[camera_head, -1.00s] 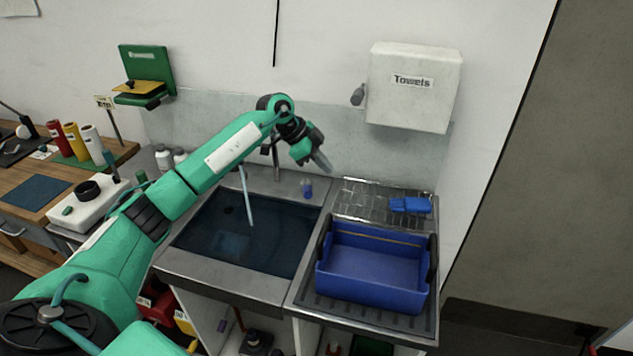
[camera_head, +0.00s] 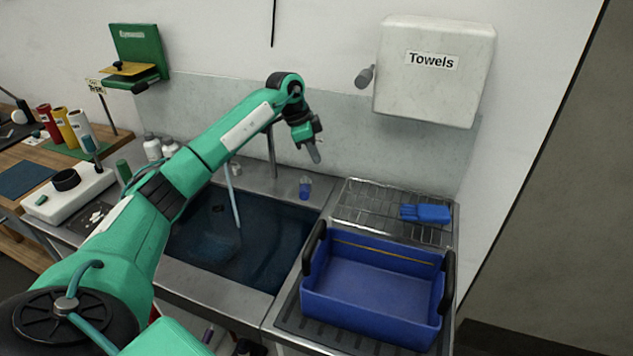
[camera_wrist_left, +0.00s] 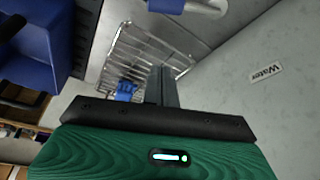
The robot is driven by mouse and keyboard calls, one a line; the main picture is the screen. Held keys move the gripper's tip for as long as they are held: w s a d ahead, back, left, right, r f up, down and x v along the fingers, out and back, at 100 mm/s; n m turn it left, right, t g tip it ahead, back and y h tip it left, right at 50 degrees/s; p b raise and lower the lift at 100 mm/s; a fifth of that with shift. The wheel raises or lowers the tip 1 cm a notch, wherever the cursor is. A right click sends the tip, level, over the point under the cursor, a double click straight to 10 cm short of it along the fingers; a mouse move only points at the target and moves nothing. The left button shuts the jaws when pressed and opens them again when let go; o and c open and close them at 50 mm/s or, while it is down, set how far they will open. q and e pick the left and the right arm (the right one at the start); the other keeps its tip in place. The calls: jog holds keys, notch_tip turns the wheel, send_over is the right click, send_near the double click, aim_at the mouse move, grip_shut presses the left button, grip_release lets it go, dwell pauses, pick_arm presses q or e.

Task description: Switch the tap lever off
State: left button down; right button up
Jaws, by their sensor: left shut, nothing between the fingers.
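The tap's grey upright post (camera_head: 272,158) stands behind the sink, partly hidden by my left arm. A pale stream of water (camera_head: 234,195) runs down into the sink (camera_head: 188,283), which holds dark water. I cannot make out the tap lever; the tap's top is behind my arm. My left gripper (camera_head: 314,153) is shut and empty, its fingers pointing down in the air right of the tap post. In the left wrist view the shut fingers (camera_wrist_left: 162,88) show against the wire rack. My right gripper is not in view.
A blue tub (camera_head: 372,311) stands on the drainer at right, before a wire rack (camera_head: 375,210) with a blue brush (camera_head: 427,213). A towel dispenser (camera_head: 433,90) with a grey knob (camera_head: 364,77) hangs above.

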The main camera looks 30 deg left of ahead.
aim_at(305, 185)
pick_arm(q)
notch_tip(305, 185, down, 10)
jog(key=p, duration=0.4)
jog(key=shift+s+a+r+p, duration=0.15)
jog(key=shift+s+a+p, duration=0.05)
jog(key=shift+s+p, duration=0.2)
